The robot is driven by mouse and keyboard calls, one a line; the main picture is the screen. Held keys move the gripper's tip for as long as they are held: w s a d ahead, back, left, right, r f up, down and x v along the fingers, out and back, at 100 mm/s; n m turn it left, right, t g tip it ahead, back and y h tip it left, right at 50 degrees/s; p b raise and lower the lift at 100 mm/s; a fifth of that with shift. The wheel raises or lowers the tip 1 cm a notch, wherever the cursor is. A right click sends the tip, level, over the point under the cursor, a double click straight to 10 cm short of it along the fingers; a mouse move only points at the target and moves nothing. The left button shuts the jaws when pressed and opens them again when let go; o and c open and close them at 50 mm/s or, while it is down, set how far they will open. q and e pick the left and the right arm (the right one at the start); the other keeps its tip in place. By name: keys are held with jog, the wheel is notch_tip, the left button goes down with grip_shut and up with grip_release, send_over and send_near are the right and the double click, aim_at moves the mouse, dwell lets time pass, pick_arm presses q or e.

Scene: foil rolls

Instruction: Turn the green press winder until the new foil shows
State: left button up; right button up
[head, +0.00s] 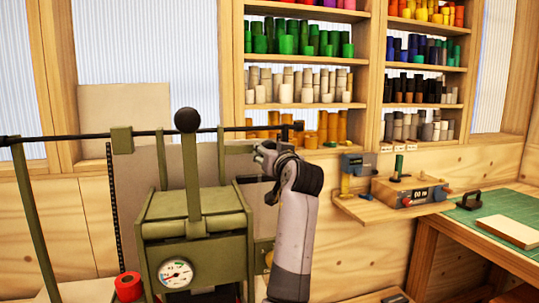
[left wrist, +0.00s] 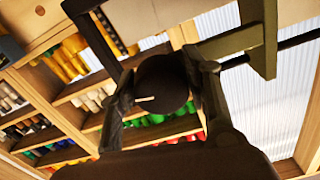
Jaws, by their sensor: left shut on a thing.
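The green press (head: 195,215) stands left of centre in the head view, with a gauge (head: 176,274) on its front and an upright lever topped by a black ball (head: 187,120). A dark horizontal rod (head: 75,137) runs across behind the lever. My left gripper (head: 268,152) is at the right side of the press frame, near the rod's right end. In the left wrist view its fingers are closed around a round dark knob (left wrist: 162,83) with a short pale mark, which I take as the winder. The fingers hide its sides. I cannot make out any foil. My right gripper is not in view.
Shelves of coloured rolls (head: 300,85) stand behind. A green-topped bench (head: 480,222) is at the right. A red ring-shaped piece (head: 128,287) is at the lower left.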

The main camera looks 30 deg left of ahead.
pick_arm(q)
jog(key=shift+f, duration=0.3)
jog(key=o, duration=1.2)
jog(key=shift+r, duration=0.2)
jog(key=shift+c, duration=0.2)
jog(key=v, duration=1.2)
